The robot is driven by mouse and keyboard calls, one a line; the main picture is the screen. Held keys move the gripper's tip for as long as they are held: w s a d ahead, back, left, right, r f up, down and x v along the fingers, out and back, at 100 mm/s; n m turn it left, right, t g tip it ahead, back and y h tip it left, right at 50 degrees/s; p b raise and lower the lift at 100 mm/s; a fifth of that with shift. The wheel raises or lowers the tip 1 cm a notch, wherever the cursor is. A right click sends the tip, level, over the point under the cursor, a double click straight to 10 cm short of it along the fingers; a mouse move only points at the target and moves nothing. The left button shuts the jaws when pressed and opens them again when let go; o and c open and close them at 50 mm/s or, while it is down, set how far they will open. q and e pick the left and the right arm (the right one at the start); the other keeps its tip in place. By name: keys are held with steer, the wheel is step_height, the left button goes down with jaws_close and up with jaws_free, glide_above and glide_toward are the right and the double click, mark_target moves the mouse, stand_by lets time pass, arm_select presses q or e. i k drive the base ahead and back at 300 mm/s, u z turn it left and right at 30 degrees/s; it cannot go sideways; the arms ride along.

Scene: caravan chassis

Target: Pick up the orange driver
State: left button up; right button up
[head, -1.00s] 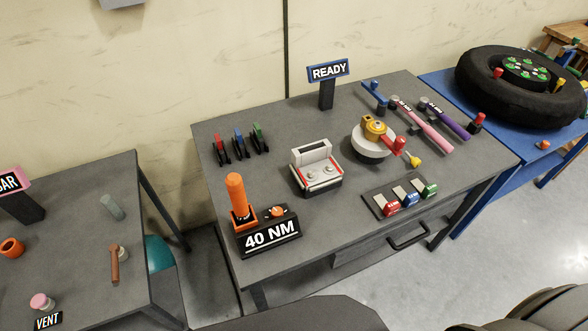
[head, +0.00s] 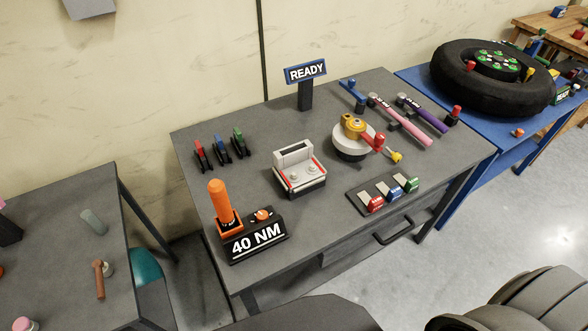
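The orange driver (head: 220,203) stands upright in an orange-rimmed holder (head: 229,222) at the front left of the grey table. The holder is joined to a black block with an orange knob and a "40 NM" label (head: 256,238). Only the driver's upper part shows; its lower end is hidden in the holder. Dark rounded parts, which seem to be mine, show at the bottom edge of the head view. Neither gripper is in view.
On the grey table (head: 300,235) are a grey-white device (head: 299,170), a round yellow-topped fixture (head: 353,138), a switch tray (head: 383,194), pink and purple tools and a READY sign (head: 305,74). Another table (head: 60,240) stands left, across a gap. A tire (head: 493,78) lies on a blue table.

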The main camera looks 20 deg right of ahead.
mark_target(216, 189)
steer(key=u, duration=2.45)
steer(key=k, duration=1.75)
steer(key=z, duration=2.2)
steer(key=i, duration=0.5)
steer(key=z, duration=0.05)
